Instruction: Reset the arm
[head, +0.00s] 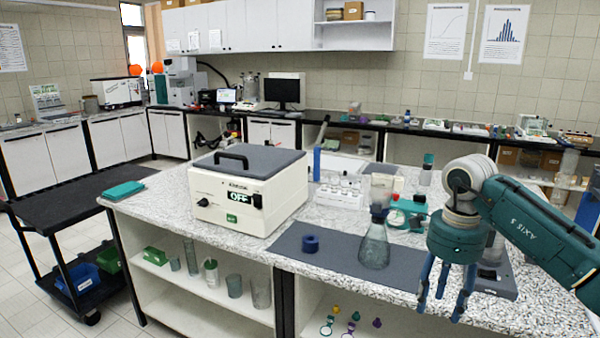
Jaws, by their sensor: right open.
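My right gripper (444,292) hangs at the right of the head view, at the end of my teal arm. Its blue fingers point down and are spread apart, with nothing between them. It is in front of the bench's front edge or above it; the exact depth is hard to tell. A glass flask (374,248) stands on the dark mat (336,262) to the left of the gripper, apart from it. My left gripper is not in view.
A white boxed machine (232,210) with a grey lid and an OFF label stands on the speckled bench (150,206). A blue ring (310,243) lies on the mat. Bottles (407,212) and a dark device (497,278) are close behind the gripper. A black cart (75,205) stands left.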

